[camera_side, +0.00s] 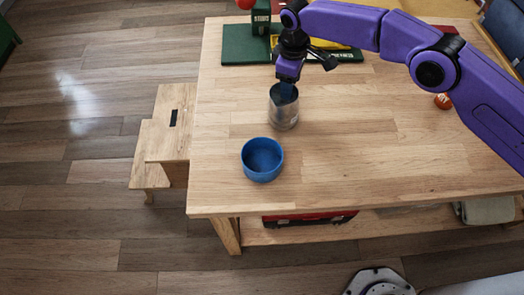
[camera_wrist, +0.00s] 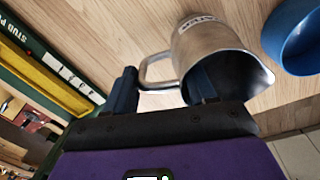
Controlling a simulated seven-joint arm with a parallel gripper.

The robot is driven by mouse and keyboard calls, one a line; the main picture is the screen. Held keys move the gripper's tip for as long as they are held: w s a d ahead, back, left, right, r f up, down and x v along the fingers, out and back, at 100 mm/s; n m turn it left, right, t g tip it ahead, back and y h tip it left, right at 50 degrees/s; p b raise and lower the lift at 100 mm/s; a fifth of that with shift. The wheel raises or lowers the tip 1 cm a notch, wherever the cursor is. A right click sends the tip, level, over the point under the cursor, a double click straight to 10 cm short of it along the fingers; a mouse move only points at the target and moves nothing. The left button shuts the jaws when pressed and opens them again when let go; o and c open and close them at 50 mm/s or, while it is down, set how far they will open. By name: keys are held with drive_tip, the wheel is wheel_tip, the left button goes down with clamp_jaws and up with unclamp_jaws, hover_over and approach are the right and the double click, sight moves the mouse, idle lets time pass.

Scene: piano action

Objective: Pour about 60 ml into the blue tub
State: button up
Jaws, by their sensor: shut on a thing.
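A grey metal pitcher (camera_side: 284,113) with a spout and a loop handle stands upright or nearly so above or on the table, behind and right of the blue tub. My gripper (camera_side: 287,88) is shut on the pitcher from above. In the wrist view, the pitcher (camera_wrist: 197,45) has its handle between the two fingers of my gripper (camera_wrist: 163,88), one finger outside the handle and one at the pitcher's mouth. The liquid in the pitcher cannot be made out. The blue tub (camera_side: 262,160) sits open on the table near the front left; its edge shows in the wrist view (camera_wrist: 292,40).
The wooden table (camera_side: 360,160) is clear around the tub. An orange ball (camera_side: 442,101) lies at right, near my arm. A wooden step stool (camera_side: 172,125) stands left of the table.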

drive_tip(key=shift+w+d+f+g+y, duration=0.1)
drive_tip(key=shift+w+f+g+y, duration=0.2)
drive_tip(key=shift+g, duration=0.1)
idle(0.4)
